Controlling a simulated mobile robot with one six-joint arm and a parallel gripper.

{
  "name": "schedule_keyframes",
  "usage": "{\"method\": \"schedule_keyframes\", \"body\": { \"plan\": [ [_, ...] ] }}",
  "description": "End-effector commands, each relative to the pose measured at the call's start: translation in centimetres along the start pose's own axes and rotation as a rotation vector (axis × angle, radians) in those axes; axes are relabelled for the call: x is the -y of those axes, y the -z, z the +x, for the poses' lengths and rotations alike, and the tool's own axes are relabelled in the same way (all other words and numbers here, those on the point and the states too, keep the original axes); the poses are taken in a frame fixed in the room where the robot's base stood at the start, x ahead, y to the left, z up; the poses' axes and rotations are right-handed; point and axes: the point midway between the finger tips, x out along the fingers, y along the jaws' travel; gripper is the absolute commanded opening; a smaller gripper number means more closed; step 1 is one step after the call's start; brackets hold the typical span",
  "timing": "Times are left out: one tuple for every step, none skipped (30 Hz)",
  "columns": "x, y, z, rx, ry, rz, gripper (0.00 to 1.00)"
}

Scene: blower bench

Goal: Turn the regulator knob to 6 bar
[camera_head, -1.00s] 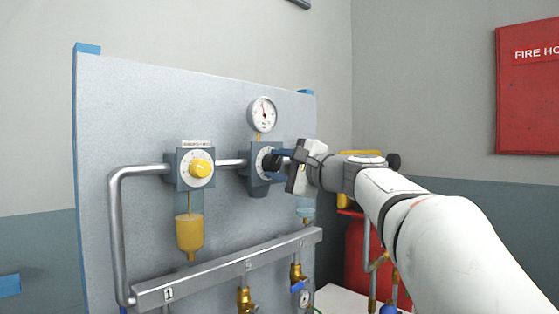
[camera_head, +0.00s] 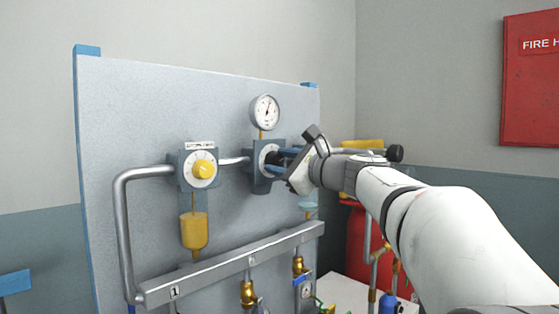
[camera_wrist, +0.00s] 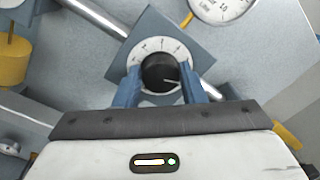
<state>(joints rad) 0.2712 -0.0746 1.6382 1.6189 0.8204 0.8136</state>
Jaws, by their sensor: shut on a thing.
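The regulator knob is a black round knob (camera_wrist: 161,73) with a white pointer line, on a white dial (camera_wrist: 148,50) fixed to a blue-grey square body (camera_head: 259,180). My gripper (camera_wrist: 160,88) is shut on the knob, with one blue finger on each side of it. In the wrist view the body looks tilted relative to the gripper. In the head view my gripper (camera_head: 280,162) reaches the knob from the right and hides part of the dial. A round pressure gauge (camera_head: 265,111) sits above the regulator; its figures are too small to read there. The wrist view cuts the gauge (camera_wrist: 222,8) off.
A second unit with a yellow knob (camera_head: 203,169) and a yellow bowl (camera_head: 194,231) is left on the panel (camera_head: 130,120). A grey manifold (camera_head: 215,268) with brass valves runs below. A red cylinder (camera_head: 358,245) stands behind my arm.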

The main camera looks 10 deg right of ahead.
Motion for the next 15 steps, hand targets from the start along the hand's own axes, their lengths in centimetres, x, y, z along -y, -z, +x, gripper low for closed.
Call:
{"method": "schedule_keyframes", "body": {
  "plan": [
    [0.13,-0.10,-0.02,0.001,0.003,0.001,0.14],
    [0.13,-0.09,-0.02,0.001,0.003,0.002,0.14],
    [0.12,-0.09,-0.02,0.001,0.003,0.002,0.14],
    [0.12,-0.09,-0.02,0.001,0.003,0.002,0.14],
    [0.12,-0.09,-0.02,0.001,0.003,0.002,0.14],
    [0.12,-0.09,-0.01,0.001,0.003,0.002,0.14],
    [0.12,-0.10,-0.01,0.001,0.003,0.001,0.14],
    [0.12,-0.09,-0.01,0.001,0.003,0.001,0.14],
    [0.12,-0.10,-0.01,0.001,0.003,0.001,0.14],
    [0.12,-0.10,-0.01,0.001,0.003,0.001,0.14],
    [0.12,-0.10,-0.01,0.001,0.003,0.001,0.38],
    [0.11,-0.09,-0.01,0.001,0.003,0.001,0.41],
    [0.11,-0.09,-0.01,0.001,0.003,0.001,0.44],
    [0.09,-0.08,-0.01,0.001,0.002,0.001,0.46],
    [0.08,-0.07,0.00,0.001,0.002,0.001,0.50]
  ]
}}
